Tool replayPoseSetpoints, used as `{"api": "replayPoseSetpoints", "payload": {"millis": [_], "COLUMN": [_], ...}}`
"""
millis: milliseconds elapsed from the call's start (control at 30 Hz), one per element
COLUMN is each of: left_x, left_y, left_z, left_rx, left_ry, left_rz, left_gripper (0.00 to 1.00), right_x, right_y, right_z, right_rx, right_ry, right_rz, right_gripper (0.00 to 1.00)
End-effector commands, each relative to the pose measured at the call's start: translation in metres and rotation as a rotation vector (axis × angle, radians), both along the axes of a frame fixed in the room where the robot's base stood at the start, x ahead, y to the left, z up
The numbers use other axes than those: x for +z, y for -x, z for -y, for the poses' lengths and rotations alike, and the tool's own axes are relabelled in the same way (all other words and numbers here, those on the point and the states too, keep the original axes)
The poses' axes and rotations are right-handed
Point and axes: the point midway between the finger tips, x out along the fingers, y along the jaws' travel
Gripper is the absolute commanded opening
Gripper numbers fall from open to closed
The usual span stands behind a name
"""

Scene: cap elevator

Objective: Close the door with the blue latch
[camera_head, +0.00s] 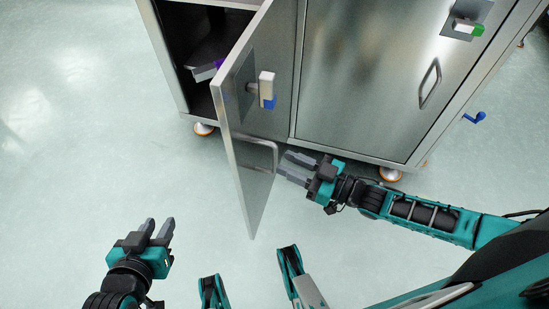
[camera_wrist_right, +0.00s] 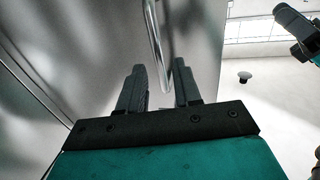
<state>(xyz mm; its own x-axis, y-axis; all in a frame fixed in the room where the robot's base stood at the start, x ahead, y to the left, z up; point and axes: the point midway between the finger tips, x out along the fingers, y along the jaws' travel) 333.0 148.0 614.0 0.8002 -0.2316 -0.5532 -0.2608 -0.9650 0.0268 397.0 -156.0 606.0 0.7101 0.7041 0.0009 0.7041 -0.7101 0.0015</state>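The metal door (camera_head: 247,190) with the blue latch (camera_head: 268,92) stands wide open, swung out from the left cabinet compartment. Its bent bar handle (camera_head: 258,141) is below the latch, on the face toward the right. My right gripper (camera_head: 286,166) is open beside the handle. In the right wrist view the handle (camera_wrist_right: 153,40) shows between the two open fingers (camera_wrist_right: 159,88), with gaps on both sides, so it is not clamped. My left gripper (camera_head: 159,228) is open and empty over the floor, left of the door and apart from it.
The right cabinet door (camera_head: 350,70) is shut, with a green latch (camera_head: 470,28) and a handle (camera_head: 430,83). A blue crank (camera_head: 475,118) sticks out at the cabinet's right side. The open compartment (camera_head: 180,45) holds a grey and purple part.

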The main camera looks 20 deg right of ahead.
Motion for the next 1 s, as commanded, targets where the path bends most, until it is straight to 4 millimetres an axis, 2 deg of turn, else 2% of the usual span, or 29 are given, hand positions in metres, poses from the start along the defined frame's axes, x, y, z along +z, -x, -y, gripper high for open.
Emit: {"api": "replayPoseSetpoints", "payload": {"millis": [100,300,667,1000], "left_x": [-0.005,-0.005,0.0,-0.003], "left_y": [0.001,0.001,-0.001,0.0], "left_z": [0.001,0.003,0.006,0.005], "left_rx": [-0.001,0.0,0.003,0.0], "left_ry": [0.0,0.008,0.019,0.014], "left_rz": [-0.006,-0.008,0.0,-0.006], "left_gripper": [0.34,0.34,0.34,0.34], "right_x": [-0.001,-0.001,0.0,0.0], "right_y": [-0.016,-0.029,-0.032,-0.032], "right_z": [-0.015,-0.029,-0.032,-0.031], "right_rx": [0.0,0.0,0.0,0.0], "right_ry": [-0.001,0.0,0.001,0.001], "right_rz": [0.002,0.0,-0.001,-0.001], "right_gripper": [0.33,0.33,0.32,0.0]}}
